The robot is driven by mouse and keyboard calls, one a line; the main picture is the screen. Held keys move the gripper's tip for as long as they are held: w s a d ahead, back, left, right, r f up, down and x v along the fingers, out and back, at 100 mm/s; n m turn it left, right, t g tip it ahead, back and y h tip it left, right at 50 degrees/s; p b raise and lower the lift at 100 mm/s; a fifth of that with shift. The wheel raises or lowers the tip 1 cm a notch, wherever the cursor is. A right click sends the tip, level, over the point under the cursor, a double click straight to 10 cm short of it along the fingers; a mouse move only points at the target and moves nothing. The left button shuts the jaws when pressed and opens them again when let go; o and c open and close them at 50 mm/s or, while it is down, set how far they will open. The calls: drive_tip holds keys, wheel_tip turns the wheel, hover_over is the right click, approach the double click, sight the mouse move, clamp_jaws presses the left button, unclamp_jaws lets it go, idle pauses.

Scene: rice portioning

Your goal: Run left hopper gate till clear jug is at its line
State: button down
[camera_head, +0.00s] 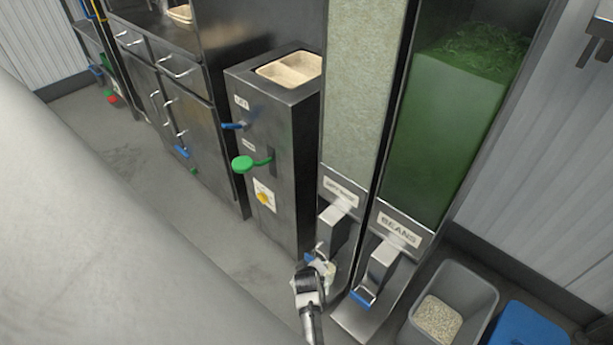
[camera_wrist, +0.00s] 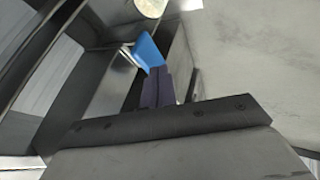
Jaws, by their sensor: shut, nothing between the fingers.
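The left hopper (camera_head: 358,100) is a tall clear-fronted column full of pale grain, with a label and a metal spout (camera_head: 333,225) low on its front. Its small blue gate lever (camera_head: 309,257) is partly hidden by my gripper (camera_head: 311,268). In the wrist view the blue lever (camera_wrist: 148,52) lies just beyond the shut, empty fingertips (camera_wrist: 157,84); I cannot tell whether they touch. A pale object under the spout, probably the clear jug (camera_head: 328,272), is mostly hidden. A round pale yellow surface (camera_wrist: 150,7) at the wrist view's top edge may be its contents. Its fill line cannot be seen.
The beans hopper (camera_head: 445,130), with green contents and a blue lever (camera_head: 362,297), stands close on the right. A grey bin (camera_head: 470,285) with grain and a blue bin (camera_head: 530,330) sit farther right. A dark cabinet (camera_head: 285,150) with a green knob stands left.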

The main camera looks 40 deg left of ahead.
drive_tip(key=v, duration=0.6)
idle(1.0)
